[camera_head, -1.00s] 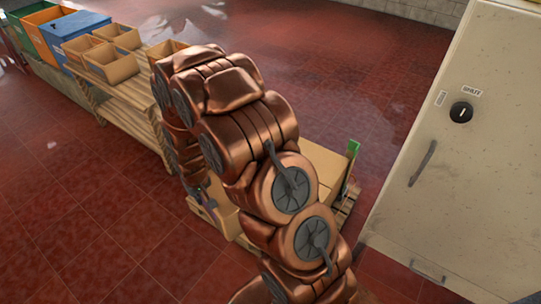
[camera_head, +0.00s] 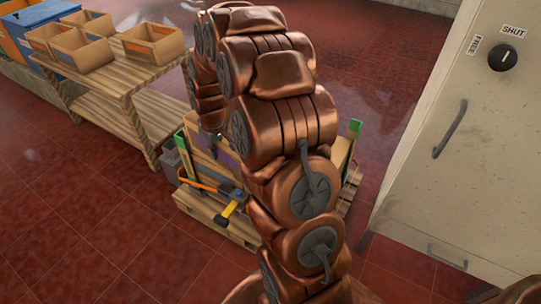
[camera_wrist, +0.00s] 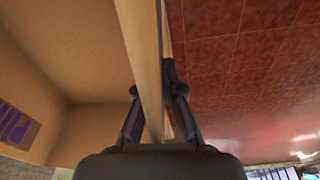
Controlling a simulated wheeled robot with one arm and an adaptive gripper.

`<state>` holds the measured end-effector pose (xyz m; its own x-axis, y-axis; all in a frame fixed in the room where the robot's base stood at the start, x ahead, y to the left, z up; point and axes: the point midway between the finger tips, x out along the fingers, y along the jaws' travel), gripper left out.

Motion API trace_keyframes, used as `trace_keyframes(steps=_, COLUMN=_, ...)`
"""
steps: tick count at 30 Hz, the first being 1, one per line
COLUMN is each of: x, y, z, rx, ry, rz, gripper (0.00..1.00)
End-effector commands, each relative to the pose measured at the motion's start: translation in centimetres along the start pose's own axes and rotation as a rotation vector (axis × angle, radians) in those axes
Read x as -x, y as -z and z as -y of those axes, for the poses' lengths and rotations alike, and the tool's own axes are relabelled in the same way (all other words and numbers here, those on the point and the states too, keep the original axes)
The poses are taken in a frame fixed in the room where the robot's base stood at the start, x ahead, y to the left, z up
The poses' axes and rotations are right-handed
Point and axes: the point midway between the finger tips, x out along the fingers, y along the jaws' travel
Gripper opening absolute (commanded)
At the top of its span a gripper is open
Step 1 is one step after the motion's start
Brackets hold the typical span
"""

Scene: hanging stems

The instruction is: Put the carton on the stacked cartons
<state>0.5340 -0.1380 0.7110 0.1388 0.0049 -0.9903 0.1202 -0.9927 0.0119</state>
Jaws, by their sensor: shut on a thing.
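My gripper (camera_wrist: 152,92) is shut on the upper wall of a tan open carton (camera_wrist: 60,70), one finger on each side of the wall. A label with purple lettering shows at the left of the wrist view. In the head view, tan cartons (camera_head: 339,153) stand on a wooden pallet (camera_head: 243,232), partly behind my copper arm. A tan carton face with a purple patch (camera_head: 226,156) shows left of my arm, by the gripper. My arm hides most of the stack, so I cannot tell whether the held carton touches it.
A slatted wooden bench (camera_head: 125,88) with several open boxes stands at the left. Green corner pieces (camera_head: 355,127) rise at the pallet. A yellow-handled tool (camera_head: 228,210) is at its near side. A beige cabinet (camera_head: 465,150) stands at the right. Red tiled floor lies open at the front left.

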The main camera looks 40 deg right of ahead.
Motion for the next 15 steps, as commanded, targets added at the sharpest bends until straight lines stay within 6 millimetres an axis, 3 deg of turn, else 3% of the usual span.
trace_keyframes(steps=1, x=-1.0, y=-0.5, z=-1.1, rx=0.003, ry=-0.002, rz=-0.004, gripper=0.0)
trace_keyframes(steps=8, x=-1.1, y=-2.5, z=-5.5, rx=0.043, ry=-0.004, rz=-0.009, gripper=0.0)
trace_keyframes(steps=15, x=-1.2, y=-5.9, z=-9.5, rx=0.083, ry=0.001, rz=-0.009, gripper=0.0)
